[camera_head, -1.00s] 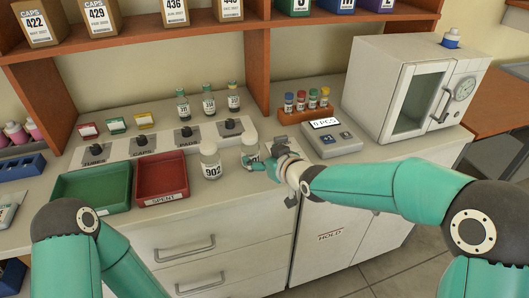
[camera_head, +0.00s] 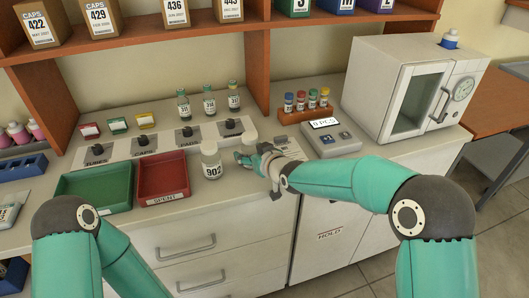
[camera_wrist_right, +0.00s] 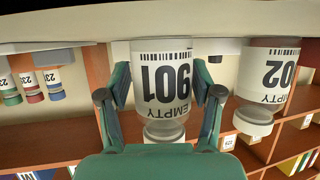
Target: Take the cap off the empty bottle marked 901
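The bottle marked 901 (camera_wrist_right: 163,80) has a white label reading EMPTY and appears upside down in the right wrist view. Its pale cap end (camera_wrist_right: 164,130) is toward my gripper's palm. In the head view only the top of this bottle (camera_head: 251,140) shows above my right gripper (camera_head: 243,156), which hides the rest. My right gripper (camera_wrist_right: 159,88) is open, with one finger on each side of the bottle and narrow gaps showing. My left gripper is out of view; only my left arm shows.
The bottle marked 902 (camera_head: 211,163) stands just left of 901, close to my right fingers. A red SPENT tray (camera_head: 163,198) and a green tray (camera_head: 92,207) lie further left. A scale (camera_head: 331,142) and vial rack (camera_head: 303,113) are to the right.

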